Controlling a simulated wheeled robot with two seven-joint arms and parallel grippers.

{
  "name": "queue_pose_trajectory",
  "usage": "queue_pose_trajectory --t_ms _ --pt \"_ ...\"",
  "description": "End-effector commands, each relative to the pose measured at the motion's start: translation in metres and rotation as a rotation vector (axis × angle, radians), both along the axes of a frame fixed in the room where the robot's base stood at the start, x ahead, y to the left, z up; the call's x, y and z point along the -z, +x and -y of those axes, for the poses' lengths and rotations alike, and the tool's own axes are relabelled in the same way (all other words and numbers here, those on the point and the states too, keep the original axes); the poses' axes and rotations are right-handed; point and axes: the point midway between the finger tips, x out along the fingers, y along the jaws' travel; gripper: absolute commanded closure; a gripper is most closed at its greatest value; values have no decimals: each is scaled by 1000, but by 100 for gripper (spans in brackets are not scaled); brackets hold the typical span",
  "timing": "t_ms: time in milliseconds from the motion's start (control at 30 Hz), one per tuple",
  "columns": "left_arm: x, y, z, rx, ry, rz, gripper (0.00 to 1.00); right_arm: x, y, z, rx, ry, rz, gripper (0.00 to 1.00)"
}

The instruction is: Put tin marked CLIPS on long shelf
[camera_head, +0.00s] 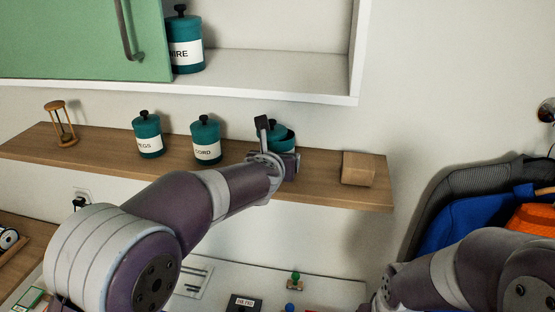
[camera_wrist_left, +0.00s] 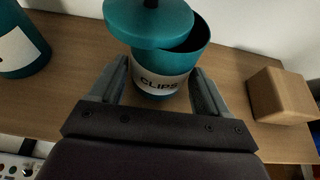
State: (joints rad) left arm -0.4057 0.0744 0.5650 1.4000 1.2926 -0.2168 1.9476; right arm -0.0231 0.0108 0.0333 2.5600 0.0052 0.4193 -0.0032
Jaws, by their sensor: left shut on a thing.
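The teal tin marked CLIPS (camera_wrist_left: 163,83) is between the fingers of my left gripper (camera_wrist_left: 160,72), which is shut on it. Its lid (camera_wrist_left: 148,22) sits askew, shifted to the left, so part of the opening shows. In the head view the tin (camera_head: 284,136) is mostly hidden behind my left gripper (camera_head: 278,150). It is at the long wooden shelf (camera_head: 322,182), right of the CORD tin; I cannot tell whether its base touches the board. My right arm shows at lower right, its gripper out of view.
On the shelf stand an hourglass (camera_head: 60,124), a tin ending in EGS (camera_head: 147,136), the CORD tin (camera_head: 206,140) and a wooden block (camera_head: 358,168) at the right. Above is a white cabinet (camera_head: 290,72) with a green door (camera_head: 80,40) and a WIRE tin (camera_head: 186,45).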

Motion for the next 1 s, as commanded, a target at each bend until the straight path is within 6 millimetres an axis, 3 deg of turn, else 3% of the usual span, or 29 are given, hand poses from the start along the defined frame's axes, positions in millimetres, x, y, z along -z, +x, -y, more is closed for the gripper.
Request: queue_pose_trajectory --t_ms 67,100,133,467,800,1000 --pt "4 0 0 0 0 0 54 4 0 0 0 0 0 57" --pt "2 0 0 0 0 0 10 2 0 0 0 0 0 57" --pt "2 0 0 0 0 0 1 2 0 0 0 0 0 57" --pt "-2 -5 -1 1 -1 1 0 1 0 0 0 0 0 57" --pt "-35 -78 -14 1 -2 3 0 6 0 0 0 0 0 57" --pt "-45 -105 -19 0 -1 0 0 5 0 0 0 0 0 57"
